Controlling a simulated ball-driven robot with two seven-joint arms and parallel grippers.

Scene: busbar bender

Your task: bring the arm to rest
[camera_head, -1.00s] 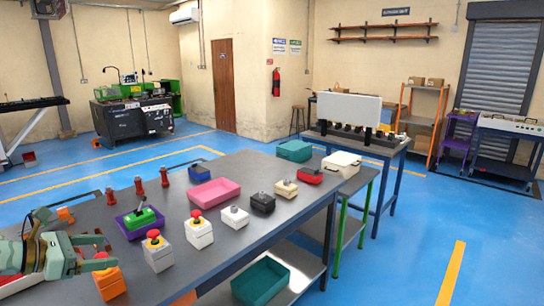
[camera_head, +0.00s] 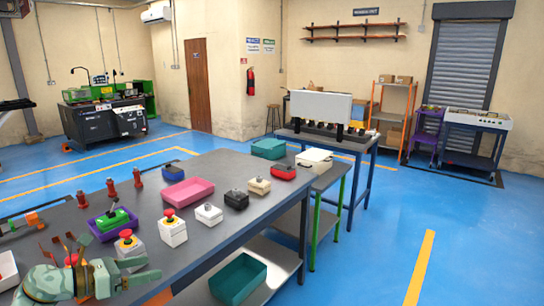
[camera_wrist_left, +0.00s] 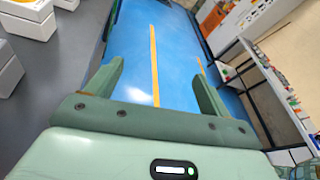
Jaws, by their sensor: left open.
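My left gripper (camera_head: 147,268) is at the lower left of the head view, by the near side of the grey table (camera_head: 222,237). Its fingers point right, and it partly hides a box with a red button (camera_head: 72,260). In the left wrist view the gripper (camera_wrist_left: 157,75) has its two fingers wide apart. Only blue floor with yellow lines shows between them, so it is empty. My right gripper is not in view.
Near my gripper stand two white boxes with red buttons (camera_head: 172,229) (camera_head: 130,251) and a purple tray (camera_head: 96,233) with a green item. A pink tray (camera_head: 187,192) lies farther back.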

